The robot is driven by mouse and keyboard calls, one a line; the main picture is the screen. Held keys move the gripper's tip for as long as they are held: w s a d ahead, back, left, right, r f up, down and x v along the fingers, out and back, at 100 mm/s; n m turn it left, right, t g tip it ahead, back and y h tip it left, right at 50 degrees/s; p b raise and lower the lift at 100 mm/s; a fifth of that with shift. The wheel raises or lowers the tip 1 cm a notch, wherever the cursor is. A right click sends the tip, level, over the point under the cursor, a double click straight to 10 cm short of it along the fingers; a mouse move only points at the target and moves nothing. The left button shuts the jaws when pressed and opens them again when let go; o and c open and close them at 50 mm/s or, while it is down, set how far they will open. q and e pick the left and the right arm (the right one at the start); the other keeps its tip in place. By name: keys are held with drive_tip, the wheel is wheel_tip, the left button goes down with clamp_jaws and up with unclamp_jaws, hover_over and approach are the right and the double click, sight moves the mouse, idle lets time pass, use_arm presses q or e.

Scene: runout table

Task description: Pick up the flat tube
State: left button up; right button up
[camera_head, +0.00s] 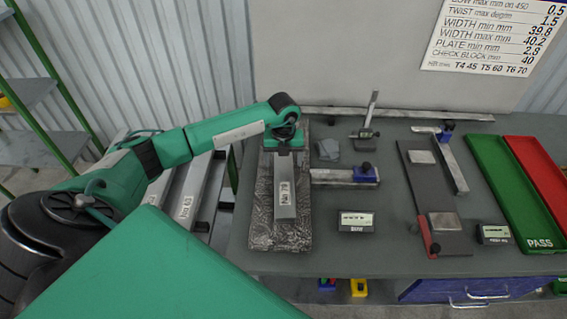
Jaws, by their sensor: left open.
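The flat tube (286,192) is a grey metal bar with a white label that seems to read "Plan 79". It lies lengthwise on a dark patterned mat (265,210) at the left of the table. My left gripper (284,150) is at the tube's far end, pointing down over it. It is open; its fingers are mostly hidden under the green gripper body, so I cannot tell whether they touch the tube. My right gripper is not in view.
Right of the mat lie a grey cloth (328,149), a steel piece with a blue block (345,177) and a small display (356,221).

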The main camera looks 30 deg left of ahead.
use_arm(q)
drive_tip(key=shift+f, duration=1.1)
drive_tip(key=c, duration=1.4)
drive_tip(key=shift+r, duration=0.1)
drive_tip(key=shift+c, duration=0.3)
drive_tip(key=shift+r, duration=0.1)
